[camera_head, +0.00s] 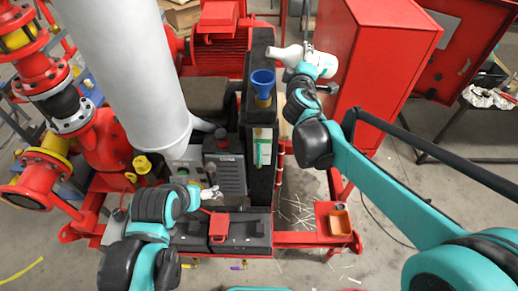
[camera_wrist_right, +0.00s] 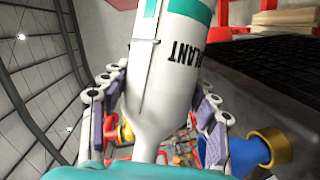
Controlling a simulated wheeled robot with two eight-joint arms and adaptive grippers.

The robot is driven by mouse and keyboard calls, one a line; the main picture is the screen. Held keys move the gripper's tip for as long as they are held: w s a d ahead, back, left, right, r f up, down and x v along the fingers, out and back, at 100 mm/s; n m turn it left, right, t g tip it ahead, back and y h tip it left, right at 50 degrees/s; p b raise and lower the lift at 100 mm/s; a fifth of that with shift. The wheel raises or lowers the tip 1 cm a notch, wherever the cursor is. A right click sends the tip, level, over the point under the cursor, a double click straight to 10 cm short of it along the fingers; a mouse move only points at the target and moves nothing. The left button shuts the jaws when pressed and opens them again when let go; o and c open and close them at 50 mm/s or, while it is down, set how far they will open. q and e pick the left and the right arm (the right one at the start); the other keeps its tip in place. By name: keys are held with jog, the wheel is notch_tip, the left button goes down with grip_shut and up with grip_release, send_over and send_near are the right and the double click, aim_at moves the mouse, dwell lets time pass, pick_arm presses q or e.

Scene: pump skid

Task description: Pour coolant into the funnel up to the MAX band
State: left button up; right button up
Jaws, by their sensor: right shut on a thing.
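A white coolant bottle (camera_head: 322,62) lies tilted nearly level, its narrow spout toward the left. In the right wrist view the bottle (camera_wrist_right: 172,70) shows teal bands and partly readable black lettering. My right gripper (camera_head: 302,72) is shut on it, with purple-grey finger pads on both sides. The blue funnel (camera_head: 263,78) stands upright on the narrow black tank (camera_head: 259,110), left of and below the spout. The funnel (camera_wrist_right: 248,153) is at lower right in the wrist view. A gauge strip (camera_head: 263,148) shows green on the tank front; no MAX band is readable. My left gripper (camera_head: 210,193) is small; its jaws are unclear.
A red cabinet (camera_head: 375,55) stands close right of the bottle. A big grey pipe (camera_head: 125,70) and red flanged piping (camera_head: 105,140) fill the left. A red motor (camera_head: 220,45) is behind.

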jog(key=shift+a+f+m+g+y, duration=0.3)
jog(key=shift+f+m+g+y, duration=0.15)
jog(key=shift+m, duration=0.65)
jog(key=shift+s+a+f+m+g+y+p, duration=0.15)
jog(key=shift+a+f+m+g+y, duration=0.1)
jog(key=shift+f+m, duration=0.25)
jog(key=shift+w+a+f+m+g+y+p, duration=0.15)
jog(key=shift+f+m+g+y, duration=0.1)
jog(key=shift+m, duration=0.35)
jog(key=shift+s, duration=0.1)
jog(key=shift+d+r+m+p, duration=0.25)
jog(key=shift+d+m+p, duration=0.15)
jog(key=shift+d+m, duration=0.15)
jog(key=shift+w+d+r+m+g+y+p, duration=0.1)
jog(key=shift+w+d+m+g+y+p, duration=0.15)
jog(key=shift+m+y, duration=0.3)
jog(key=shift+d+r+m+g+y+p, duration=0.1)
jog(key=shift+d+m+g+y, duration=0.1)
jog(key=shift+d+m+y, duration=0.3)
jog(key=shift+m, duration=0.3)
